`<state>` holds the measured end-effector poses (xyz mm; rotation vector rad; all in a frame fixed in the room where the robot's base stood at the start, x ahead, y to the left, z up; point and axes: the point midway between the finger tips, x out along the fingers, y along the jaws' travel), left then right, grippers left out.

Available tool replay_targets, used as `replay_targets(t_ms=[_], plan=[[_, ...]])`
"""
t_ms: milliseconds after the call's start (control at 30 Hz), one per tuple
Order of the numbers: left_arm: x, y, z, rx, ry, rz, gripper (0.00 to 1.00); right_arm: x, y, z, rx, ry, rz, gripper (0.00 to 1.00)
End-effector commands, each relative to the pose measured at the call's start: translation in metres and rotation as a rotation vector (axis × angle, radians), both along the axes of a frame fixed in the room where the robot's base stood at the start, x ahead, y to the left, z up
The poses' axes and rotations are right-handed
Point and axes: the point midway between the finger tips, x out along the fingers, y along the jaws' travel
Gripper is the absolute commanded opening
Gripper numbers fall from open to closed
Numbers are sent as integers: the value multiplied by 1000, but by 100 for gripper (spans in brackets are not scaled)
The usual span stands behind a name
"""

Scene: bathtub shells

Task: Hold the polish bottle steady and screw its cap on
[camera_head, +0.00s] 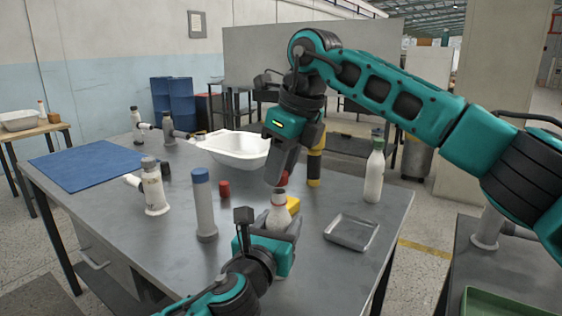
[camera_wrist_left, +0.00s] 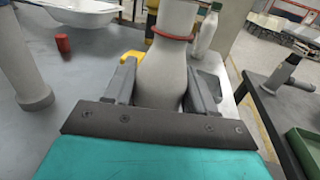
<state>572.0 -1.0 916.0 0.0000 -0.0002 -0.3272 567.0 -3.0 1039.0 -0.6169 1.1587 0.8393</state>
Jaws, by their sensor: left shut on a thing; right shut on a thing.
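The polish bottle (camera_head: 280,216) is pale with a red band at its neck, and stands upright at the front middle of the table. My left gripper (camera_head: 276,226) is shut around its body; the left wrist view shows the bottle (camera_wrist_left: 163,77) between both fingers (camera_wrist_left: 158,90). My right gripper (camera_head: 278,178) points down just above the bottle's top, its fingers shut on a small red piece, seemingly the cap (camera_head: 283,178). The fingers hide most of it. A gap seems to show between cap and bottle. The bottle's mouth is out of the left wrist view.
A yellow block (camera_head: 294,204) lies close behind the bottle. A grey tray (camera_head: 352,233) and a green-capped bottle (camera_head: 373,176) stand to the right. A blue-topped cylinder (camera_head: 204,205), red cylinder (camera_head: 224,190) and white tub (camera_head: 238,150) stand left and behind.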

Motion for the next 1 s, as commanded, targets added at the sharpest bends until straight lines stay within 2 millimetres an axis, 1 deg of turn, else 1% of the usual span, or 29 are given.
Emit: replay_targets(t_ms=[367, 667, 1000], plan=[[0, 0, -1, 0, 1, 0, 0, 0, 0, -1, 0, 0, 0, 4], [0, 0, -1, 0, 1, 0, 0, 0, 0, -17, 0, 0, -1, 4], [0, 0, -1, 0, 1, 0, 0, 0, 0, -18, 0, 0, -1, 4]])
